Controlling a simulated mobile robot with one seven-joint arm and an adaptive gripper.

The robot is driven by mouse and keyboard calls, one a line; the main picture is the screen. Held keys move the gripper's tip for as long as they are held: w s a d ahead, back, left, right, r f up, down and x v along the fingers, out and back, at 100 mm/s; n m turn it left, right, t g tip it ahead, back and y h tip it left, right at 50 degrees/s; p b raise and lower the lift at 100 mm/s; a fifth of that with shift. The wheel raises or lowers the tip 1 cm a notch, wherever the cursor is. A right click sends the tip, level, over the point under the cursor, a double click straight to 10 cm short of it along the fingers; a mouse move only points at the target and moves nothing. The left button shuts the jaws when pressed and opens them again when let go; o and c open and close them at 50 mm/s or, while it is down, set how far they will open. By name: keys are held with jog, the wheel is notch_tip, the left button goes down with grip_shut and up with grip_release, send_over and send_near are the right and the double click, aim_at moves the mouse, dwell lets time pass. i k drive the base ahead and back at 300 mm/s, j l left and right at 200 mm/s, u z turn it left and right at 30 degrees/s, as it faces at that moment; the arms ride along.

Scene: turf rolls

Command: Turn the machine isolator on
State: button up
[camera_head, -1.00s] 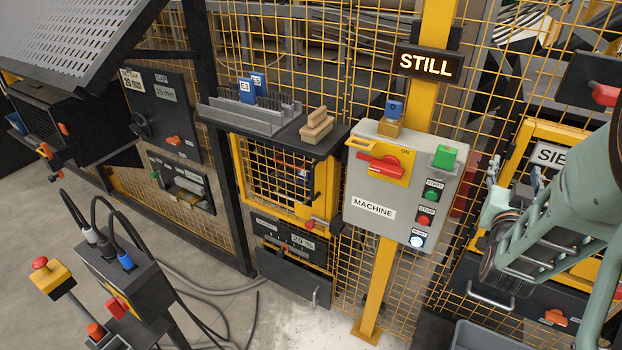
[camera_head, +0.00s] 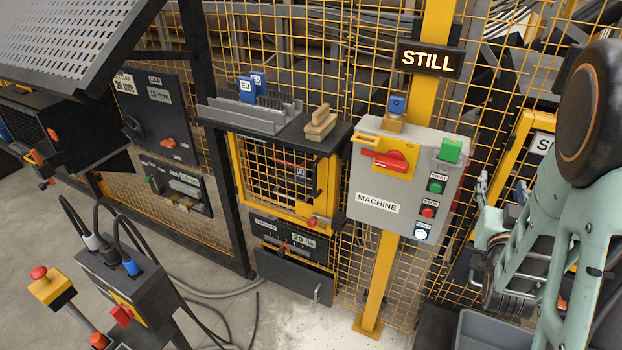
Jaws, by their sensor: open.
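The machine isolator is a red rotary handle (camera_head: 385,160) on a yellow plate, on the front of a grey box labelled MACHINE (camera_head: 377,203). The handle lies nearly level, its long end pointing left. The word ON is printed at the plate's upper right, away from that end. A blue and brass padlock (camera_head: 396,112) sits on top of the box. My gripper (camera_head: 486,235) is pale green with dark parts, to the right of the box and apart from it. It is open and holds nothing that I can see; my arm partly hides it.
Green START (camera_head: 435,187), red STOP (camera_head: 428,212) and white RESET (camera_head: 421,234) buttons line the box's right side, below a green block (camera_head: 450,149). A STILL sign (camera_head: 430,61) hangs above. Yellow mesh fencing stands behind. A shelf (camera_head: 275,128) with a wooden block is at left.

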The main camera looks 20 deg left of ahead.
aim_at(394, 161)
jog(key=k+j, duration=0.15)
jog(key=j, duration=0.15)
jog(key=k+j, duration=0.1)
jog(key=j, duration=0.2)
jog(key=u, duration=0.85)
jog(key=i+l+u, duration=0.1)
jog(key=u, duration=0.15)
jog(key=k+j+z, duration=0.1)
jog(key=z, duration=0.15)
